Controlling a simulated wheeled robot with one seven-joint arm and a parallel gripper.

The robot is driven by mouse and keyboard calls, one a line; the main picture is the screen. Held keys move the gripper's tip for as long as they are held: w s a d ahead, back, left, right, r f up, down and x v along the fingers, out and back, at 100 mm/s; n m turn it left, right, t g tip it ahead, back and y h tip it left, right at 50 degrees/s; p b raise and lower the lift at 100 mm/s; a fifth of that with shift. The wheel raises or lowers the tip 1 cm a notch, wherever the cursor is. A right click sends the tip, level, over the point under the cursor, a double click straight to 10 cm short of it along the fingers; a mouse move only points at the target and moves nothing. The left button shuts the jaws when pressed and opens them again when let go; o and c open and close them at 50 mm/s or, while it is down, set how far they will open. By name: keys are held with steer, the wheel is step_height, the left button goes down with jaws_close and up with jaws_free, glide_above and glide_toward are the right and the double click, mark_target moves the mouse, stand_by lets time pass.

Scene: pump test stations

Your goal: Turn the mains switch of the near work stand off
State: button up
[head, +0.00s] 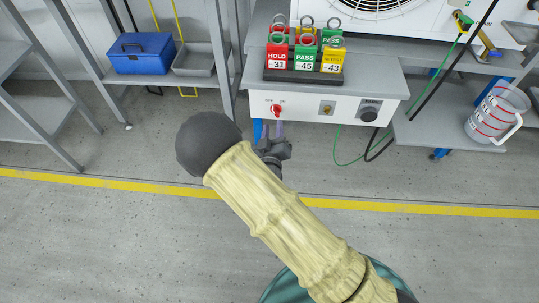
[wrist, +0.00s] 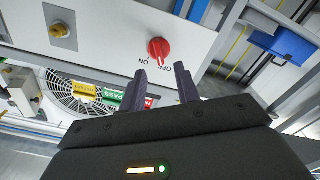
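The mains switch (head: 277,109) is a red rotary knob on the white front panel of the near work stand (head: 306,108). In the wrist view the red knob (wrist: 158,48) shows upside down, with ON and OFF printed beside it. Its ridge points to the label side, seemingly closer to OFF; I cannot be sure of its exact setting. My gripper (head: 272,128) is just in front of and below the switch, partly hidden by my arm. In the wrist view its two fingers (wrist: 161,69) are apart with nothing between them, and the knob lies beyond their tips, apparently untouched.
The panel also carries a brass fitting (head: 326,109) and a black dial (head: 369,112). A rack of coloured tags (head: 303,76) stands on top. A blue toolbox (head: 142,52) and grey tray (head: 200,60) are on the left shelf. A measuring jug (head: 494,115) is right. The floor in front is clear.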

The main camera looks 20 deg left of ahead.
steer(key=p+v, duration=0.2)
steer(key=v, duration=0.9)
steer(key=w+d+r+m+g+h+p, duration=0.1)
steer(key=w+d+r+m+g+h, duration=0.1)
steer(key=w+d+m+g, duration=0.3)
steer(key=w+d+r+m+g+h+p, duration=0.1)
steer(key=w+d+r+m+g+h, duration=0.2)
steer(key=d, duration=0.5)
steer(key=s+d+r+m+g+p, duration=0.1)
steer(key=s+d+r+g, duration=0.2)
steer(key=s+d+r, duration=0.45)
steer(key=s+d+r+g, duration=0.3)
steer(key=s+d+g, duration=0.1)
steer(key=d, duration=0.6)
steer(key=w+p+v, duration=0.2)
steer(key=p+v, duration=1)
steer(key=w+d+r+p+v, duration=0.1)
steer(key=w+p+v, duration=0.2)
steer(key=p+v, duration=0.9)
steer(key=w+d+p+v, duration=0.1)
steer(key=w+p+v, duration=0.1)
steer(key=p+v, duration=1.1)
steer(key=shift+w+a+r+y+p, duration=0.35)
steer(key=shift+r+p, duration=0.1)
steer(key=shift+p, duration=0.1)
